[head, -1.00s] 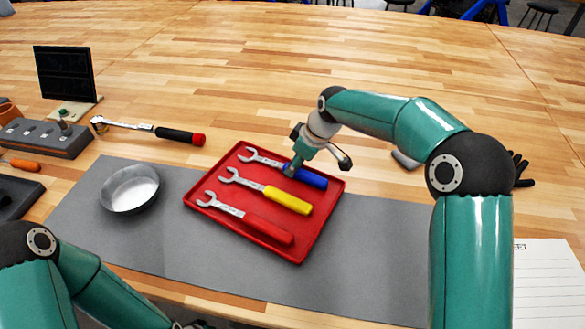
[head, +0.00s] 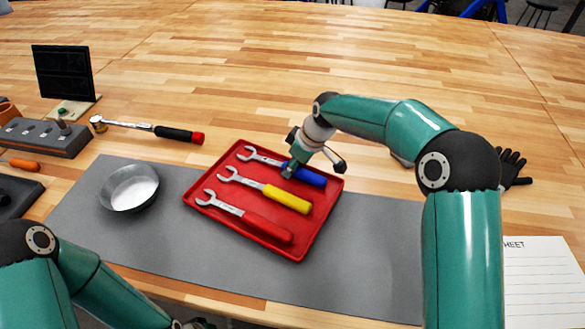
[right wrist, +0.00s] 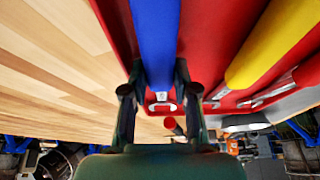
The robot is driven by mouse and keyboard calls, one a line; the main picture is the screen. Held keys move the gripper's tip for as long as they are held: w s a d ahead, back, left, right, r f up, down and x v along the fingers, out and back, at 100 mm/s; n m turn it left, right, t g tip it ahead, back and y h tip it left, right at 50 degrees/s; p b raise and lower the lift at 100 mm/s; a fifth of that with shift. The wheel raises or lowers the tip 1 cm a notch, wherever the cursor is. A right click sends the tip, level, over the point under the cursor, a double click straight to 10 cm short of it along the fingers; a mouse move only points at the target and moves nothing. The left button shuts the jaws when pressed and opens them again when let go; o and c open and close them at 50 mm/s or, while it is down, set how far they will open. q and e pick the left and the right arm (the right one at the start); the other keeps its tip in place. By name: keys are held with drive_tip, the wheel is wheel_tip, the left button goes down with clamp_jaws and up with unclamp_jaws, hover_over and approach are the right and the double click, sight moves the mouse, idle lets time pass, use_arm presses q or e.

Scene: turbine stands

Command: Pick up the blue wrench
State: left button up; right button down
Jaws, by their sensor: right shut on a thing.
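The blue wrench (head: 312,179) lies in the red tray (head: 213,212), at its far side, with its metal open end to the left. My right gripper (head: 289,170) is down at the middle of the blue wrench and shut on it. In the right wrist view the blue handle (right wrist: 157,40) runs between the two fingers of the gripper (right wrist: 160,100). A yellow wrench (head: 288,199) and a red wrench (head: 265,227) lie nearer in the same tray. My left gripper shows only in part at the bottom edge, and its fingers are hidden.
The tray stands on a grey mat (head: 370,260). A metal bowl (head: 130,188) is to the left, and a ratchet (head: 175,134) lies behind it. A black glove (head: 511,168) and a paper sheet (head: 545,285) are at the right. The table behind the tray is clear.

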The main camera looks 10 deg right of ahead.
drive_tip(key=shift+r, duration=0.2)
drive_tip(key=shift+w+r, duration=0.1)
drive_tip(key=shift+r, duration=0.45)
wheel_tip(320, 180, up, 19)
drive_tip(key=p, duration=0.1)
drive_tip(key=shift+f+p, duration=0.15)
drive_tip(key=shift+p, duration=0.15)
